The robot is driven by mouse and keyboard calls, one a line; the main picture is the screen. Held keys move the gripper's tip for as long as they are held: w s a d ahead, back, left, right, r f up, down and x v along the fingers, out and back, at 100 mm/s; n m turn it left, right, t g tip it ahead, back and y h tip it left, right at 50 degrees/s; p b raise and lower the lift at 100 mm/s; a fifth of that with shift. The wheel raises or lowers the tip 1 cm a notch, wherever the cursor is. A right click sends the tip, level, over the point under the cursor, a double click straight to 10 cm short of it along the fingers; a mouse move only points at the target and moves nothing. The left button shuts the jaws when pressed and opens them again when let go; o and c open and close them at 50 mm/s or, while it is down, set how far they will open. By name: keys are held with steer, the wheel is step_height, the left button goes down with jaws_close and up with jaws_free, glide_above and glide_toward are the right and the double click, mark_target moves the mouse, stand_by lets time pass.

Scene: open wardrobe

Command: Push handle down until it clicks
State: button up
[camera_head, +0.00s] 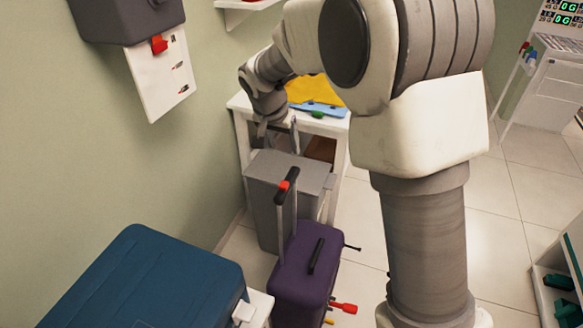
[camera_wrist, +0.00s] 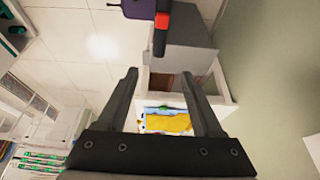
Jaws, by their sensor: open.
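A purple suitcase (camera_head: 303,262) stands upright on the floor. Its pull handle (camera_head: 287,185) is extended upward on two rods, with a black grip and a red button (camera_head: 284,186). In the wrist view the black grip (camera_wrist: 160,42) with its red button (camera_wrist: 162,20) shows just beyond the fingertips, roughly in line with the gap. My gripper (camera_head: 278,138) points downward behind the handle, above the grey case. In the wrist view my gripper (camera_wrist: 160,74) is open with nothing between the fingers. I cannot tell how far the grip is from the fingertips.
A grey case (camera_head: 286,172) stands behind the purple suitcase. A white table (camera_head: 240,102) with a yellow cloth (camera_head: 312,90) is at the back. A blue case (camera_head: 140,285) sits front left. A white panel (camera_head: 160,75) hangs on the wall.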

mark_target(292, 173)
steer(key=x, duration=1.5)
steer(key=shift+f, duration=0.4)
jaws_close()
stand_by(0.5)
